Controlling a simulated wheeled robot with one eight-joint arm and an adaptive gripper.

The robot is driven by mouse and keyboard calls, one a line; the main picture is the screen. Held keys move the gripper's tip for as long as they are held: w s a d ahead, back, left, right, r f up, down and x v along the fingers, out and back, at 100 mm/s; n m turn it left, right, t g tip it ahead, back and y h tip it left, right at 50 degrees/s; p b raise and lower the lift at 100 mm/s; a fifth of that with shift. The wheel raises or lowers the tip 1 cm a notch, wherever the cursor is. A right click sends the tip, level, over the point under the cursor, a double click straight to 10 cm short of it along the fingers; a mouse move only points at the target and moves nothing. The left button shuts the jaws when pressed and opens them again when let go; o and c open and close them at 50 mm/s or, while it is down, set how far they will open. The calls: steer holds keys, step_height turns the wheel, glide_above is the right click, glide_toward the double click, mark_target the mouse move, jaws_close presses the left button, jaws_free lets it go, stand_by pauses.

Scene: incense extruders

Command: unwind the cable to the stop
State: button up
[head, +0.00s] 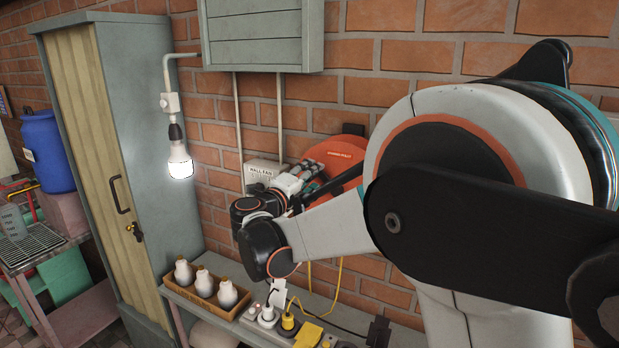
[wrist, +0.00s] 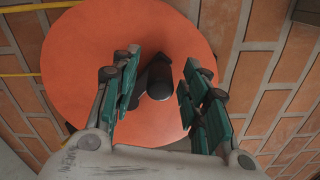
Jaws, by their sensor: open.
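The cable reel is an orange-red disc (head: 340,156) on the brick wall, partly hidden by my arm in the head view. In the wrist view the disc (wrist: 85,45) fills the middle, with a dark knob or handle (wrist: 160,80) standing out from it. My gripper (wrist: 160,88) is open, with its two green-padded fingers on either side of the dark knob and apart from it. In the head view my gripper (head: 312,175) is in front of the reel. A yellow cable (wrist: 38,8) shows at the reel's upper left in the wrist view, and a yellow cable (head: 338,280) hangs below in the head view.
A narrow shelf (head: 200,305) below holds a tray of bulbs (head: 204,285) and several plugs and sockets. A wall box (head: 265,172) is left of the reel. A lit bulb (head: 180,162) hangs beside a tall cabinet (head: 90,130).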

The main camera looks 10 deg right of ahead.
steer(key=v, duration=1.1)
steer(key=shift+s+a, duration=0.2)
steer(key=shift+s, duration=0.1)
